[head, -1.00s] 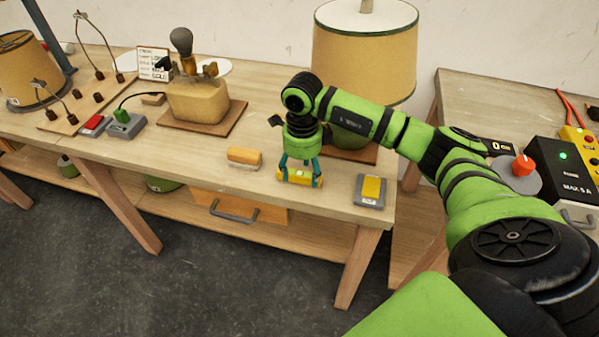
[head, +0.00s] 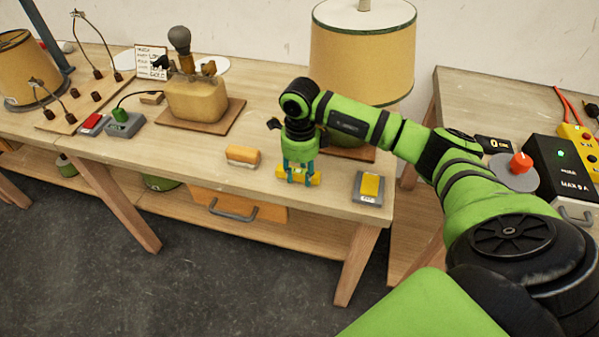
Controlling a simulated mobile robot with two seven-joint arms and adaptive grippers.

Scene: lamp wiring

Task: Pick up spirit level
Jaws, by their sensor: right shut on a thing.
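The spirit level is a small yellow bar (head: 315,178) near the front edge of the wooden workbench, seen in the head view. My right gripper (head: 299,177) points down over it, with its teal fingers shut on the middle of the bar. The bar's ends show on both sides of the fingers, and its middle is partly hidden. I cannot tell whether the level still touches the bench top. My left gripper is not in view.
A wooden-backed brush or block (head: 243,155) lies left of the level. A grey device with a yellow top (head: 370,187) is to its right. A large lamp shade (head: 362,55) stands behind my right arm. The bench front (head: 180,172) has clear room.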

